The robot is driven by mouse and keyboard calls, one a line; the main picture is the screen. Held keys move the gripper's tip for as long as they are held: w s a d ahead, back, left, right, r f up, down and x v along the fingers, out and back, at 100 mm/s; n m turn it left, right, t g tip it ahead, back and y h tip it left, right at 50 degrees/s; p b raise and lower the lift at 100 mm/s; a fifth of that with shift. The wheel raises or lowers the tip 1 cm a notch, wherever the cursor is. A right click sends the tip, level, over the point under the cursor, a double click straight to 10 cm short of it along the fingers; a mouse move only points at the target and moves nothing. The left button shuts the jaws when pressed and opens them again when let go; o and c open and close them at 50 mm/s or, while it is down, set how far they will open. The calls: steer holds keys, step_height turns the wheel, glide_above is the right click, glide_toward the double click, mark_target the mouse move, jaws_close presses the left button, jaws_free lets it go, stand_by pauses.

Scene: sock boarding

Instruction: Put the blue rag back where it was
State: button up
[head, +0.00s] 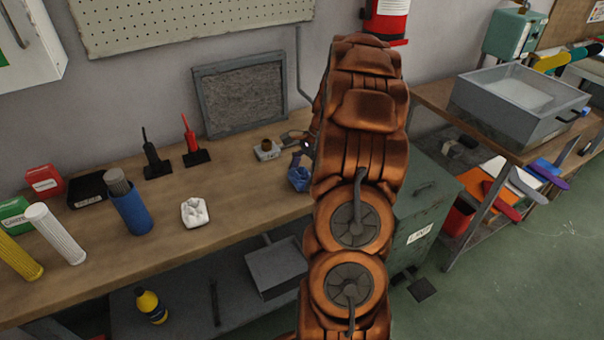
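A small crumpled blue piece (298,179), which looks like the blue rag, shows at the right part of the wooden workbench (240,195), just left of my arm. My copper-coloured arm hides part of that area. A dark part that looks like my gripper (303,145) shows just above the blue rag, mostly hidden behind the arm. I cannot tell whether its fingers are open or shut, or whether they touch the rag. I also cannot tell whether the rag rests on the bench or hangs above it.
A white crumpled rag (195,212) lies on the bench, right of a blue cup (131,211) holding rods. A small metal block (267,150), black and red stands (193,142) and a framed grey panel (240,95) are behind. A green cabinet (422,200) stands right of my arm.

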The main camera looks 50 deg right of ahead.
steer(key=shift+o, duration=1.1)
steer(key=shift+r, duration=0.15)
steer(key=b+v, duration=0.1)
steer(key=v, duration=1.1)
steer(key=shift+a+r, duration=0.1)
steer(key=shift+a, duration=0.05)
